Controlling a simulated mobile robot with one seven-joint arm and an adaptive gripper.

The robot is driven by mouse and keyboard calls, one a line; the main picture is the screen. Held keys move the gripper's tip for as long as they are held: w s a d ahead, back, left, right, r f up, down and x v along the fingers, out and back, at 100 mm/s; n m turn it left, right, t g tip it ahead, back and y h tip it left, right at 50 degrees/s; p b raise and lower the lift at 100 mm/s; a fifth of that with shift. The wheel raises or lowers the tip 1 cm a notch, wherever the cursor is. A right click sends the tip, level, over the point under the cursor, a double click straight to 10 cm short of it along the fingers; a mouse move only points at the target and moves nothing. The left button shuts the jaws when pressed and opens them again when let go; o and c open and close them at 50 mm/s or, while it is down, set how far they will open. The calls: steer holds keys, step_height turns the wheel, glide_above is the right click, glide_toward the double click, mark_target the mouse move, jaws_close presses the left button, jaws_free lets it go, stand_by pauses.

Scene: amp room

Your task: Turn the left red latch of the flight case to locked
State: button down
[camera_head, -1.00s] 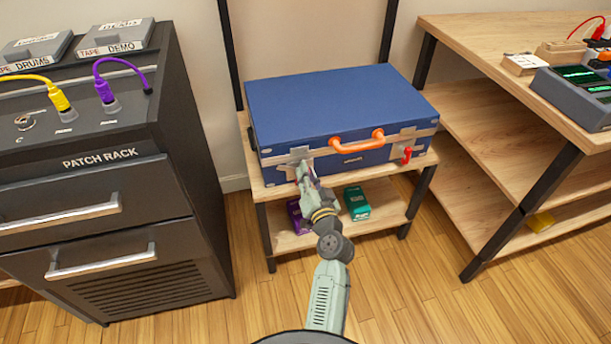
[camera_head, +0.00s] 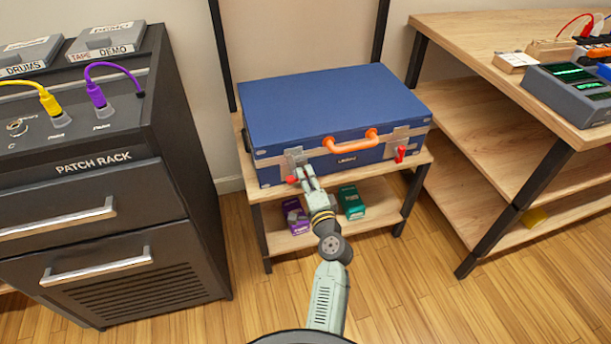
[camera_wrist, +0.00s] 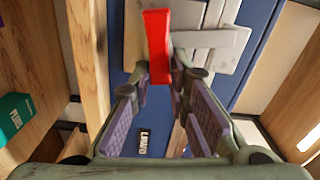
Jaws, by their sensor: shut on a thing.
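The blue flight case (camera_head: 330,108) lies closed on a small wooden stand, with an orange handle on its front. My gripper (camera_head: 307,174) is at the left end of the case front. It is shut on the left red latch (camera_head: 291,180), whose red end shows just left of the fingers in the head view. In the wrist view the red latch (camera_wrist: 158,40) stands between the fingertips of my gripper (camera_wrist: 161,80), beside a grey metal plate (camera_wrist: 210,45). The fingers hide part of the latch. The right red latch (camera_head: 401,153) points roughly downward.
The wooden stand (camera_head: 427,159) holds a purple box (camera_head: 295,214) and a teal box (camera_head: 351,202) on its lower shelf. The patch rack (camera_head: 105,187) stands on the left and a wooden bench (camera_head: 480,40) on the right. Bare floor lies in front.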

steer(key=shift+d+f+m, duration=0.2)
steer(key=shift+m, duration=0.6)
steer(key=shift+f, duration=0.1)
steer(key=c, duration=1.5)
jaws_free()
steer(key=shift+a, duration=0.2)
steer(key=shift+s, duration=0.1)
steer(key=v, duration=0.7)
steer(key=shift+s+d, duration=0.1)
steer(key=shift+s, duration=0.1)
